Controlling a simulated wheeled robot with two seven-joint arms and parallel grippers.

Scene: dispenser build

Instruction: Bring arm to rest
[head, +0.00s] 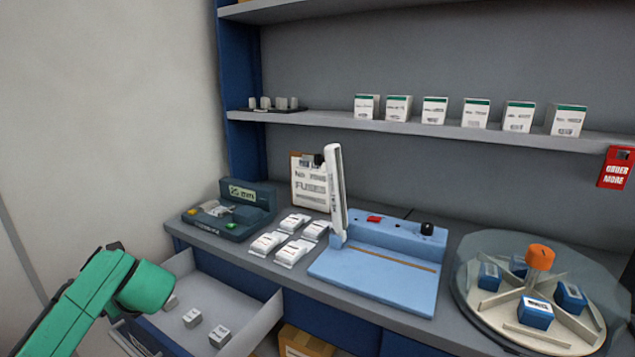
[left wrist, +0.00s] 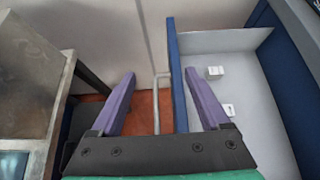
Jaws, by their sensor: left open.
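My left arm (head: 85,300) comes in from the left in the head view, its green wrist beside the open drawer's left end. The fingers do not show clearly in the head view. My right arm and gripper are in neither view.
The open drawer (head: 245,312) holds several small grey blocks (head: 192,318). On the counter are a dark green device (head: 225,215), white packets (head: 268,243), a blue press (head: 385,260) and a round carousel (head: 530,290) with blue boxes. White boxes (head: 435,110) line the shelf.

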